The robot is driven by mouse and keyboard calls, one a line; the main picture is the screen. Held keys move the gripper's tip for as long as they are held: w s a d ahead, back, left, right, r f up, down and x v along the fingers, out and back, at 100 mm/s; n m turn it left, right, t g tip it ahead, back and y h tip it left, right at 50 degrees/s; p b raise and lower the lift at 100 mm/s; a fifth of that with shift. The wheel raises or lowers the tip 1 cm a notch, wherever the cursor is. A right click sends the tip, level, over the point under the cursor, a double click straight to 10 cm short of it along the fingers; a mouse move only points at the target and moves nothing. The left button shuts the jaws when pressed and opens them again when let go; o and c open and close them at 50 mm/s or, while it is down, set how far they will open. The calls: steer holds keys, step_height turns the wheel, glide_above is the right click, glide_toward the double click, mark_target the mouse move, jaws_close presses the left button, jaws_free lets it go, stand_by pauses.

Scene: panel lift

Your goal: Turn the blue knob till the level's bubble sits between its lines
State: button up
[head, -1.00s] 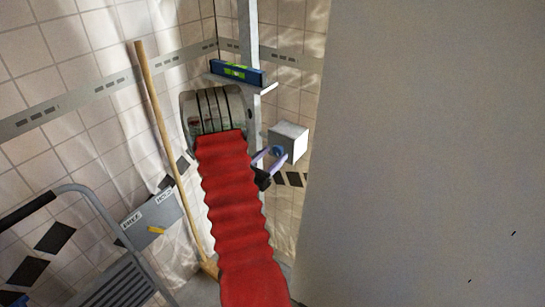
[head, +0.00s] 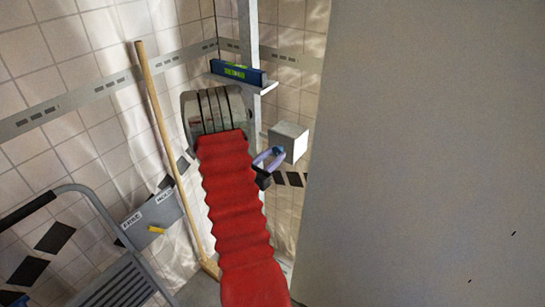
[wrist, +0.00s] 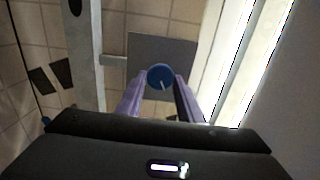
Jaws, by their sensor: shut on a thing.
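The blue knob (wrist: 161,77) is a round disc with a white pointer line, in front of a grey box (wrist: 178,48) in the wrist view. My gripper (wrist: 160,82) has its two lilac fingers on either side of the knob, shut on it. In the head view my gripper (head: 277,153) is at the front of the pale box (head: 289,141), and a little of the knob (head: 279,150) shows. The blue level (head: 238,72) lies on a shelf above, with a bright green window. The bubble's place between the lines is too small to tell.
A metal post (head: 248,35) carries the level's shelf (head: 268,87). A wooden pole (head: 160,130) leans at the left. A step ladder (head: 110,280) and a grey box with a yellow lever (head: 156,229) stand lower left. A large grey panel (head: 430,150) fills the right.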

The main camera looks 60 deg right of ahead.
steer(key=shift+n, duration=0.4)
steer(key=n, duration=0.3)
steer(key=shift+n, duration=2.1)
steer(key=o, duration=1)
steer(key=shift+a, duration=0.1)
steer(key=w+a, duration=0.2)
steer(key=a, duration=1.1)
steer(key=shift+a, duration=0.25)
steer(key=shift+w, duration=0.1)
